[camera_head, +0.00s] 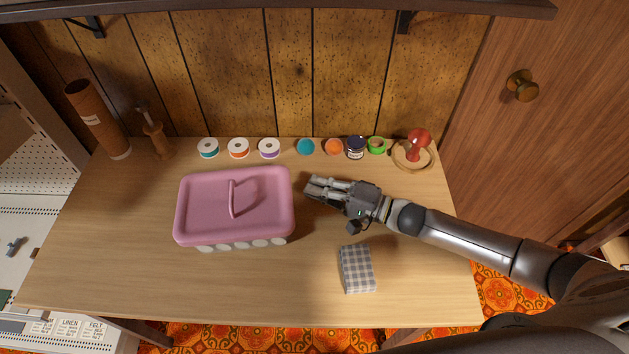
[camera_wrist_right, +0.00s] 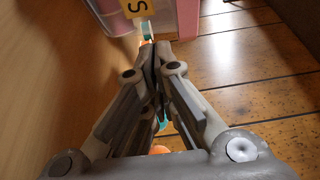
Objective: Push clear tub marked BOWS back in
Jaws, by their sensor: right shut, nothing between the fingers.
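A pink lidded box (camera_head: 262,195) with a raised handle stands left of centre on the table, a row of pale round shapes along its front lower edge. My right gripper (camera_head: 308,188) is just right of the box, shut and empty, its fingers pointing left. In the right wrist view, the shut fingers (camera_wrist_right: 152,47) point towards a yellow label (camera_wrist_right: 137,7) showing a letter S, beside a pink wall (camera_wrist_right: 185,16). My left gripper is not in view.
Several ribbon rolls and small pots, including a dark blue jar (camera_head: 356,147), line the back wall. A checked grey block (camera_head: 357,269) lies at the front. The table's front left is clear.

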